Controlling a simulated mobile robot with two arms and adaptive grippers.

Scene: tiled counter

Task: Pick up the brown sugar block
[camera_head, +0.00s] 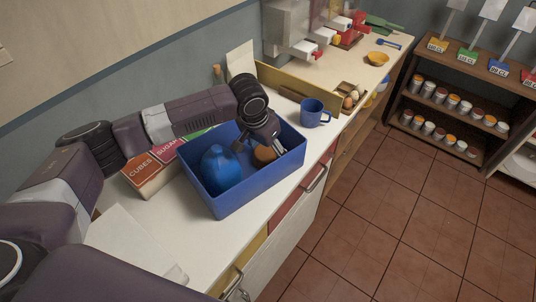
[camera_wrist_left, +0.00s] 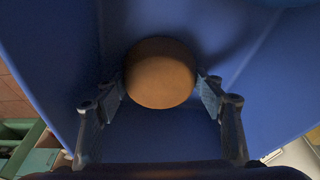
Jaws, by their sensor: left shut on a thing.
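The brown sugar block (camera_head: 264,154) shows as a rounded brown piece inside the blue bin (camera_head: 232,201), towards its right side. In the left wrist view the block (camera_wrist_left: 161,73) has a round, smooth outline. My left gripper (camera_head: 259,148) reaches down into the bin from above. Its two fingers (camera_wrist_left: 162,88) press on the block from opposite sides, so it is shut on the block. The gripper partly hides the block in the head view. I cannot tell whether the block still touches the bin floor. My right gripper is not in view.
A blue rounded item (camera_head: 220,170) lies in the bin left of the block. Boxes marked CUBES (camera_head: 146,173) and SUGAR (camera_head: 168,148) stand left of the bin. A blue mug (camera_head: 311,113) and an egg tray (camera_head: 347,101) stand beyond it. The bin walls surround the gripper.

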